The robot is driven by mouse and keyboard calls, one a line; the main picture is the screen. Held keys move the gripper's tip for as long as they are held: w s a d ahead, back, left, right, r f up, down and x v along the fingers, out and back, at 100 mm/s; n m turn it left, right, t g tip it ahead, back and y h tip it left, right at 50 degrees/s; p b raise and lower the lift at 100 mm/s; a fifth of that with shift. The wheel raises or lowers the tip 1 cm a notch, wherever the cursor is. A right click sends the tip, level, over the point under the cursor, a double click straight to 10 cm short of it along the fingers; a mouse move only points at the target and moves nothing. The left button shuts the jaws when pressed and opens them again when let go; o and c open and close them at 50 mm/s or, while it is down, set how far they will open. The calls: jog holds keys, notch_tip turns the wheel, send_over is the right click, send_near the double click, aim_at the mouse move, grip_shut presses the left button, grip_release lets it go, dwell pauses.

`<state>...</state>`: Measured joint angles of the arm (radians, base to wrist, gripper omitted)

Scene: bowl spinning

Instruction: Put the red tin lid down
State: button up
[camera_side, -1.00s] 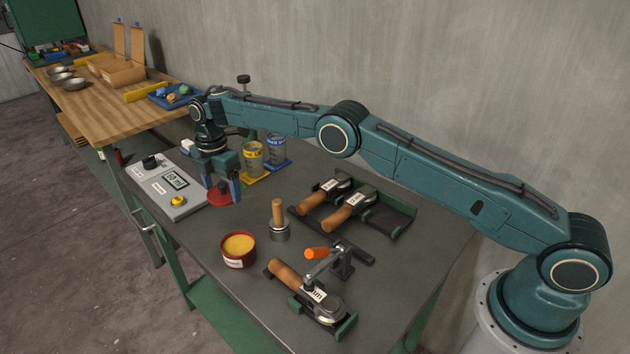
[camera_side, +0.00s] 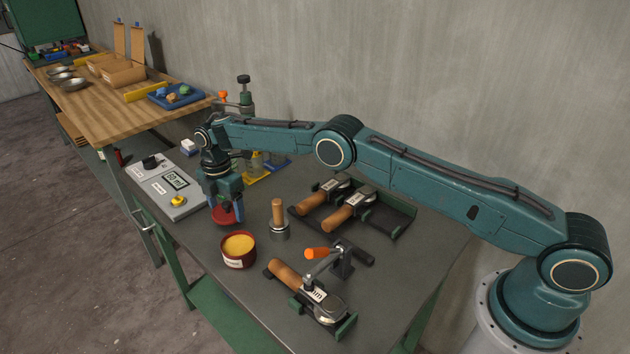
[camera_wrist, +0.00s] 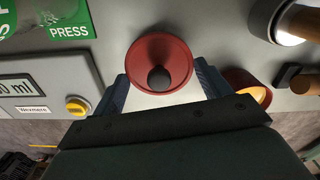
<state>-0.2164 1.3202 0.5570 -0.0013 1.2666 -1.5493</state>
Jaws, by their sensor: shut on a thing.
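The red tin lid (camera_side: 224,216) is a round, shallow disc. In the wrist view the lid (camera_wrist: 160,62) shows with a dark round knob at its middle, between the two blue fingers. My gripper (camera_side: 228,207) is shut on the lid at the left-middle of the grey table, between the control box and the open tin. Whether the lid touches the table is hard to tell. The open red tin (camera_side: 238,259) stands to the front right of the lid, with yellow stuff inside. Part of the tin (camera_wrist: 249,88) shows right of the gripper in the wrist view.
A control box (camera_side: 170,187) with a yellow button stands left of the lid. A wooden-handled tool (camera_side: 278,219) stands upright to the right. Wooden-handled ladles (camera_side: 340,208) rest in racks farther right. A press stands behind my gripper.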

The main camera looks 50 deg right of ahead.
aim_at(225, 204)
jog(key=shift+f, duration=0.95)
jog(key=shift+f, duration=0.1)
jog(key=o, duration=1)
jog(key=shift+c, duration=0.2)
notch_tip(225, 204, up, 12)
jog(key=shift+r, duration=0.1)
